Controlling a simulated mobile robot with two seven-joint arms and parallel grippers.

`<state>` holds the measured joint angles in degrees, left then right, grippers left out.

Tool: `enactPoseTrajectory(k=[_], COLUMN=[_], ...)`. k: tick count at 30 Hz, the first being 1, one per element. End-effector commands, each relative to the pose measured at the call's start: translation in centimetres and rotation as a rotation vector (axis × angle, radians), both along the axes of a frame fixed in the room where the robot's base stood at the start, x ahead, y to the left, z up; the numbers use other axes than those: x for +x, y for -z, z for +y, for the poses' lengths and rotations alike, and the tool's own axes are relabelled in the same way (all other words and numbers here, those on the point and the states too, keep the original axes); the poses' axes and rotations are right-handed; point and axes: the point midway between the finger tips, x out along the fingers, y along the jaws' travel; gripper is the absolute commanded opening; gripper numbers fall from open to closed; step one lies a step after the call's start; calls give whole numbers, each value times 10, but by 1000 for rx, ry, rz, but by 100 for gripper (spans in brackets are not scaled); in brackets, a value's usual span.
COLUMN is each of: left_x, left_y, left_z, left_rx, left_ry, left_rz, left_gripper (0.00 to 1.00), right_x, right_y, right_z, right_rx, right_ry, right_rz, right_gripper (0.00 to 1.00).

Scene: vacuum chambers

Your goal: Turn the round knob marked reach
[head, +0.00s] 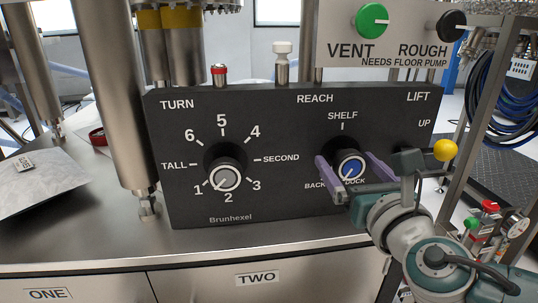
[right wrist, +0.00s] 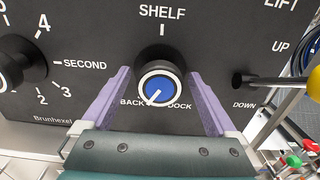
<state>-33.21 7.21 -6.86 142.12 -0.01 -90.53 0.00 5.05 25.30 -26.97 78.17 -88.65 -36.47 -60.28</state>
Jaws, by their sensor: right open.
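The round reach knob (head: 348,168) has a blue face with a white pointer line and sits on the black panel (head: 290,195) under the words REACH and SHELF. Its pointer points down and left, toward BACK. The knob also shows in the right wrist view (right wrist: 159,88). My right gripper (head: 354,166) is open. Its purple fingers stand on either side of the knob, with a gap to each side in the right wrist view (right wrist: 160,85). My left gripper is not in view.
A turn knob (head: 224,176) with numbered marks sits left on the panel. A lift lever with a yellow ball (head: 445,150) stands right, close to my right arm. Above are a green VENT knob (head: 372,20) and a black ROUGH knob (head: 453,26). A steel column (head: 118,90) stands left.

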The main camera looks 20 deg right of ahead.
Motion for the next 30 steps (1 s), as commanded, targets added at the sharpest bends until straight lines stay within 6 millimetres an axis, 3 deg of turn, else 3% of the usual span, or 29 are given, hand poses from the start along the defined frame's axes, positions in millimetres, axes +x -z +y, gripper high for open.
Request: enactPoseTrajectory(k=[2,24,30], left_x=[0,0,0], left_y=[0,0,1], left_z=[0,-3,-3], left_rx=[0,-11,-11], left_ry=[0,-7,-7], left_rz=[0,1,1], left_gripper=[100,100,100], right_x=[0,0,-1], right_y=[0,0,0], right_z=[0,0,0], right_rx=[1,1,13], right_ry=[0,0,0], right_rz=[0,0,-4], right_gripper=[92,9,9])
